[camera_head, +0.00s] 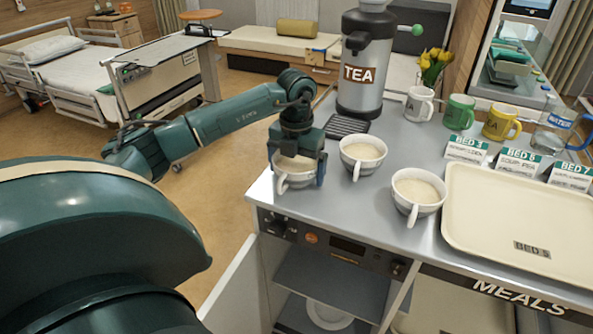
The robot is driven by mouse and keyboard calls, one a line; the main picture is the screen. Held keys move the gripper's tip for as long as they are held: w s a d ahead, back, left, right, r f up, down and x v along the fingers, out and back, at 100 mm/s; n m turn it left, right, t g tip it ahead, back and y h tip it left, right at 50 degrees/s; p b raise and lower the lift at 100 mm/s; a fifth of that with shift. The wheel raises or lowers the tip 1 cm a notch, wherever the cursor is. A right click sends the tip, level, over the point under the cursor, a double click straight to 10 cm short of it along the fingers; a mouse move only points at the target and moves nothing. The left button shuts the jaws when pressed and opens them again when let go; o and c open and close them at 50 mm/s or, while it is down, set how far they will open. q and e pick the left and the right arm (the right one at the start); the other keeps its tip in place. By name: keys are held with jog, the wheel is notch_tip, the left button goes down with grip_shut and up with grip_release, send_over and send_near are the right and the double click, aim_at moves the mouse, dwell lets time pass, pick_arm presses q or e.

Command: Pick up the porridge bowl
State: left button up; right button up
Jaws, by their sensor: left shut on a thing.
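Three white handled bowls of pale porridge are on the grey counter (385,212). My left gripper (297,173) comes down from above, its fingers on either side of the leftmost porridge bowl (293,183), and is shut on it. The gripper hides part of this bowl's rim, and I cannot tell whether the bowl touches the counter. The middle porridge bowl (363,154) stands just to the right, and another porridge bowl (418,194) stands nearer the tray. My right gripper is not in view.
A cream tray (470,180) marked BED 5 lies at the right. Behind stand a TEA urn (362,60), white, green (459,112) and yellow mugs, a water jug (553,131) and bed cards (467,149). A cupboard door (236,290) stands open below the counter's left edge.

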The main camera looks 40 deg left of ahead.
aim_at(300, 169)
pick_arm(q)
jog(key=shift+r, duration=0.1)
notch_tip(300, 169, up, 10)
dwell(0.4)
jog(key=shift+d+m, duration=0.5)
jog(key=shift+m, duration=0.5)
jog(key=d+m, duration=0.1)
jog(key=m, duration=0.1)
jog(key=d+m, duration=0.2)
jog(key=m, duration=0.1)
jog(key=d+f+m+p, duration=0.1)
jog(key=m, duration=0.1)
jog(key=shift+s+d+f+m, duration=0.1)
jog(key=shift+s+d+m, duration=0.1)
jog(key=shift+m, duration=0.1)
jog(key=s+d+f+m+p, duration=0.1)
jog(key=s+d+m, duration=0.2)
jog(key=d+m, duration=0.4)
jog(key=s+d+f+m+p, duration=0.2)
jog(key=d+m, duration=0.6)
jog(key=m, duration=1.4)
jog(key=shift+s+m+p, duration=0.3)
jog(key=shift+s, duration=0.85)
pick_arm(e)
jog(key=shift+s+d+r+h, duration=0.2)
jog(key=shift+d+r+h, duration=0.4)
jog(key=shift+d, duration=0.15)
